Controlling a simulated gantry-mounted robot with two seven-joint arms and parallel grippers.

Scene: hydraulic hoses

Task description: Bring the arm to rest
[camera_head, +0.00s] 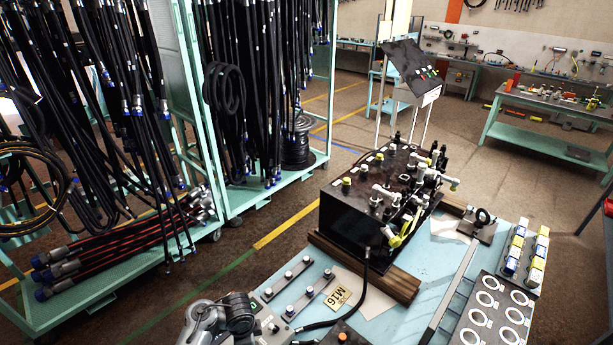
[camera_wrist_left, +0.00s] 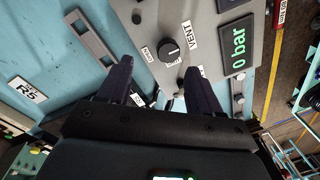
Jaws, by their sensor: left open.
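In the left wrist view my left gripper (camera_wrist_left: 158,68) shows two dark fingers spread apart with nothing held between them. Beyond the fingertips is a grey panel (camera_wrist_left: 205,25) with a black knob (camera_wrist_left: 168,50) labelled VENT and a display (camera_wrist_left: 238,45) reading 0 bar. The fingers look apart from the knob; the exact gap is hard to judge. In the head view a grey jointed part of my arm (camera_head: 222,318) shows at the bottom edge, left of the blue bench (camera_head: 440,255); no fingers can be made out there. My right gripper is in neither view.
A black hydraulic block (camera_head: 345,212) with fittings stands on the bench. A black hose (camera_head: 361,285) runs from it, near an M16 tag (camera_head: 338,294). A tray with white rings (camera_head: 480,310) is at right. Hose racks (camera_head: 190,85) stand left; floor between is open.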

